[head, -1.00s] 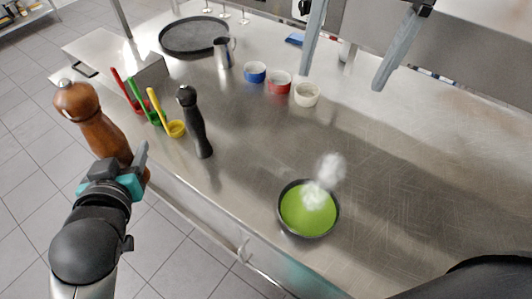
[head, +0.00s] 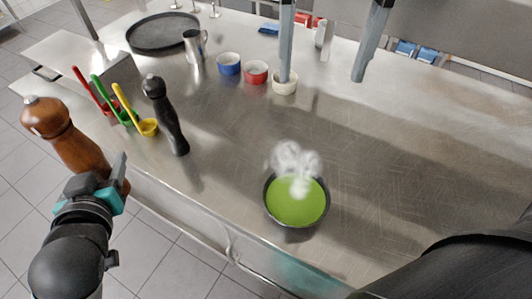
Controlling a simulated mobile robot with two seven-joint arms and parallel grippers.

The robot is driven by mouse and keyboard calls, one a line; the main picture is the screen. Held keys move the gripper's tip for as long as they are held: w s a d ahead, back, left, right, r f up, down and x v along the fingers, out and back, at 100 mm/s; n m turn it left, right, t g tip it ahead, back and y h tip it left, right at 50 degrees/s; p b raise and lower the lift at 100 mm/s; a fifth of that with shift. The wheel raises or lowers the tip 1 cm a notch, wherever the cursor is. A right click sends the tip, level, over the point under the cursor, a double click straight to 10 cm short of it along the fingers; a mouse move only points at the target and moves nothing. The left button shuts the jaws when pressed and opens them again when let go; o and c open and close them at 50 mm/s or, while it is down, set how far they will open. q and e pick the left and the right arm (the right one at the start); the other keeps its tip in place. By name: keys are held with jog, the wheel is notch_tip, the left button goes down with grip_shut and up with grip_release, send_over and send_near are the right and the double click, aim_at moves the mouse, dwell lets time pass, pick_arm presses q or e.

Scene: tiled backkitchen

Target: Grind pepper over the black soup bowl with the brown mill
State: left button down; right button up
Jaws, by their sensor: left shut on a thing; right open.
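The brown mill (head: 67,140) is wooden with a metal knob on its top. My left gripper (head: 105,183) is shut on its lower part, at the left. The mill is tilted, its head toward the upper left, and appears in front of the counter's front edge and the floor. Its lower end is partly hidden by the gripper. The black soup bowl (head: 269,212) stands on the counter to the right, full of green soup, with white steam above it.
A black mill (head: 166,118) stands on the steel counter (head: 390,170). Red, green and yellow (head: 148,126) scoops lie left of it. Blue (head: 228,64), red (head: 256,72) and white (head: 285,86) cups, a steel jug (head: 194,47) and a round dark tray (head: 163,34) are behind. Counter right of the bowl is clear.

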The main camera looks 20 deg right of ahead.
pick_arm(q)
jog(key=shift+r, duration=0.1)
dwell(0.4)
jog(key=shift+s+d+f+m+g+h, duration=1.2)
jog(key=shift+d+f+m+h, duration=0.6)
jog(key=shift+d, duration=4.15)
jog(key=shift+s+d+f+m+g+h, duration=1.2)
jog(key=shift+d+m+h, duration=1)
jog(key=shift+d, duration=3.8)
jog(key=shift+s+d+f+m+g+h, duration=1)
jog(key=shift+s+d+f+m+h, duration=0.65)
jog(key=shift+d, duration=4.3)
jog(key=shift+w+m+h, duration=0.25)
jog(key=shift+m, duration=0.1)
pick_arm(e)
jog(key=n, duration=0.8)
